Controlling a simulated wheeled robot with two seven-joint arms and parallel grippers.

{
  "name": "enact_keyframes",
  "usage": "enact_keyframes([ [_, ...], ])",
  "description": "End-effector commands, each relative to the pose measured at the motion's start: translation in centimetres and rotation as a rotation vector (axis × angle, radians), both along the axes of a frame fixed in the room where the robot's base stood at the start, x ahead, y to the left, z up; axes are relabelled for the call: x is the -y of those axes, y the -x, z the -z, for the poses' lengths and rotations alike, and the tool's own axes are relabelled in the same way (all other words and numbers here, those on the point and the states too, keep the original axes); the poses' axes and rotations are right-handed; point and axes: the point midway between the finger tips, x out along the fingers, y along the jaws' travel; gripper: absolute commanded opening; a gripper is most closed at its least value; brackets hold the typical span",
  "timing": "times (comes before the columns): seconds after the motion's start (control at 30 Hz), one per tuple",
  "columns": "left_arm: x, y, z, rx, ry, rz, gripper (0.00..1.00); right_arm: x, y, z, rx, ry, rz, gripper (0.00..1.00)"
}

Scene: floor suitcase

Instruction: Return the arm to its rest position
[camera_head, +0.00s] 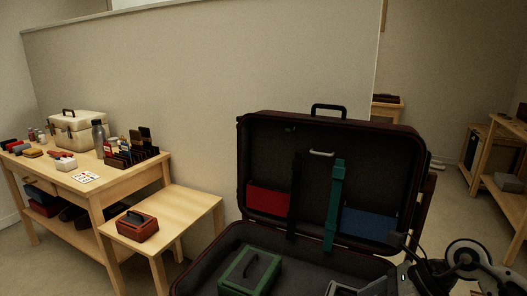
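My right arm (465,262) comes in at the bottom right corner, in front of the right side of the open suitcase (290,135). Its dark and grey end parts, with my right gripper (397,262), overlap the suitcase's right edge. The fingers are partly cut off by the lower frame edge, and I cannot tell whether they are open or shut. My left arm and gripper are not in view. A green case with a dark handle (248,272) lies in the suitcase base. The lid stands upright with a teal strap (335,205), a red pocket (267,200) and a blue pocket (369,222).
A small wooden table (185,208) at the left of the suitcase holds a red case (138,226). A longer workbench (75,178) behind it carries a cream box (78,130), a bottle and other items. A partition wall stands behind. Wooden shelving (505,180) is at far right.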

Motion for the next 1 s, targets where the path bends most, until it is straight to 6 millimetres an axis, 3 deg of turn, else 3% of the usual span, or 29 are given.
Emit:
enact_keyframes([
  [0.17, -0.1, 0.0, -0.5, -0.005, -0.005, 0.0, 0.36, -6.4, 2.1, -1.8, -0.118, -0.354, 0.092, 1.0],
  [0.3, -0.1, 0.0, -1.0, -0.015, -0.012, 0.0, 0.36, -11.3, 3.5, -5.9, -0.373, -0.851, 0.33, 1.0],
  [0.37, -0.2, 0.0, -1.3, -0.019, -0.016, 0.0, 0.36, -11.8, 3.4, -7.6, -0.553, -1.107, 0.51, 1.0],
  [0.43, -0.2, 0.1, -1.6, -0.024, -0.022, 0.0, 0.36, -10.5, 2.8, -8.0, -0.804, -1.389, 0.772, 1.0],
  [0.53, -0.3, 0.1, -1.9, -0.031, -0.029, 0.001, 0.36, -7.4, 3.1, -4.7, -1.196, -1.704, 1.205, 1.0],
  [0.67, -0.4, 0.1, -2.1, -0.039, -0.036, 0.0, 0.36, -4.9, 7.1, 2.2, -1.656, -1.909, 1.735, 1.0],
  [0.7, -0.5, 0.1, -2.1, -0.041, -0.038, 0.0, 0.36, -4.7, 8.4, 3.7, 1.692, 1.859, -1.784, 1.0],
  [0.83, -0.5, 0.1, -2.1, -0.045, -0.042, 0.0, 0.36, -4.9, 12.1, 6.9, 1.587, 1.55, -1.693, 1.0],
  [1.0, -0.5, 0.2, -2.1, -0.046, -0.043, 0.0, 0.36, -5.2, 13.9, 8.1, 1.544, 1.425, -1.651, 1.0],
])
